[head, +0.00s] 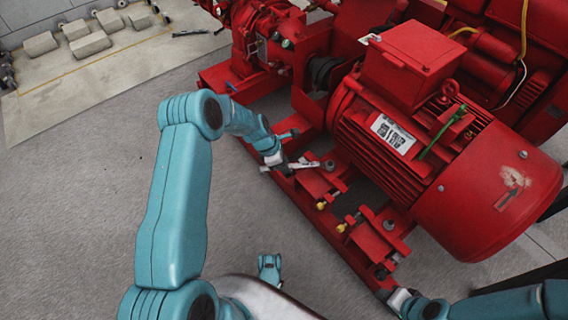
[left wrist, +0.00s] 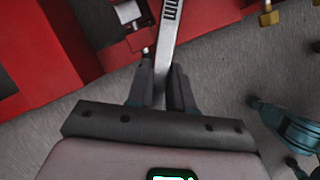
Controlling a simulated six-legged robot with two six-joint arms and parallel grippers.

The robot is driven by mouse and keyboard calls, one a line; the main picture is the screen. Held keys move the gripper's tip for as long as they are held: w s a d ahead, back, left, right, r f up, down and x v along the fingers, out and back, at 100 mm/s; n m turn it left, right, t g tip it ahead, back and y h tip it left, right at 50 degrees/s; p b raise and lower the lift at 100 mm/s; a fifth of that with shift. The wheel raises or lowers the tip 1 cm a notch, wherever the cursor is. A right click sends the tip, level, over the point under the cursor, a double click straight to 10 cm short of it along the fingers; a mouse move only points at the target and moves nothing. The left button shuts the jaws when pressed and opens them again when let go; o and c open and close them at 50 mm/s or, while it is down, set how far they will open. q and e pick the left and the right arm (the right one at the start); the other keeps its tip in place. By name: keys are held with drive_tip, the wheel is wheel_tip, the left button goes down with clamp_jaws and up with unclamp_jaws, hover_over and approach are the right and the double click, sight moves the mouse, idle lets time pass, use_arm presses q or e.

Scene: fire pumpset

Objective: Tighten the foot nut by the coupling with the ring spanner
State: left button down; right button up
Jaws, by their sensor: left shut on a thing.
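My left gripper (head: 277,160) is shut on the silver ring spanner (head: 303,165), beside the red base rail. In the left wrist view the spanner (left wrist: 168,35) runs from between the fingers (left wrist: 160,88) up past the top edge, so its far end is hidden there. In the head view that end lies close to the grey foot nut (head: 329,165) on the motor foot near the coupling (head: 325,72); I cannot tell whether it is around the nut. My right gripper (head: 400,298) is by the near end of the base; its opening is unclear.
The red motor (head: 420,150) stands over the base rail (head: 318,213). Brass-coloured bolts (head: 341,228) stick out by the feet. A second grey foot nut (head: 388,225) is nearer me. Grey blocks (head: 90,44) lie at the back left.

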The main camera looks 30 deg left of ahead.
use_arm(q)
drive_tip(key=shift+r, duration=0.15)
use_arm(e)
drive_tip(key=shift+r, duration=0.1)
